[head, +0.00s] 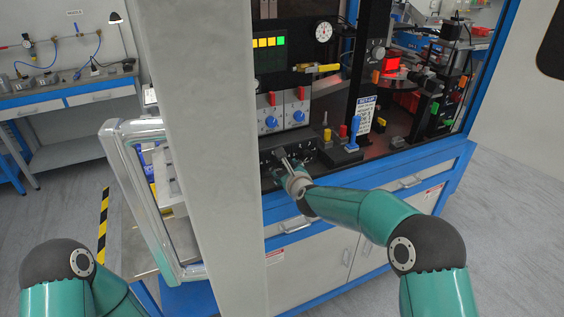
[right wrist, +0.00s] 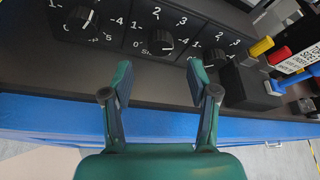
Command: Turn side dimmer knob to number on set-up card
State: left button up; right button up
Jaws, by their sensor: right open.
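A row of black dimmer knobs sits on a dark panel with white number scales in the right wrist view. The middle knob (right wrist: 153,44) has a label starting with "S", the rest unclear; its white mark points right, near 4. Another knob (right wrist: 80,18) is at left and a third (right wrist: 217,58) at right. A white card with dark print (head: 365,113) stands behind the panel; its edge also shows in the right wrist view (right wrist: 302,60), and I cannot read its number. My right gripper (right wrist: 159,78) is open and empty, in front of the middle knob. My left gripper is out of view.
A blue lever switch (head: 353,130) and yellow and red buttons stand right of the panel. Two blue knobs (head: 271,122) are on grey boxes behind. The blue cabinet edge (right wrist: 60,120) runs below the panel.

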aim_at(281, 165)
jog(key=p+x, duration=0.2)
jog(key=x, duration=0.3)
jog(key=shift+r+p, duration=0.1)
jog(key=shift+p, duration=0.3)
jog(key=shift+w+a+f, duration=0.1)
jog(key=shift+w+f, duration=0.15)
jog(key=shift+w, duration=0.1)
grip_shut()
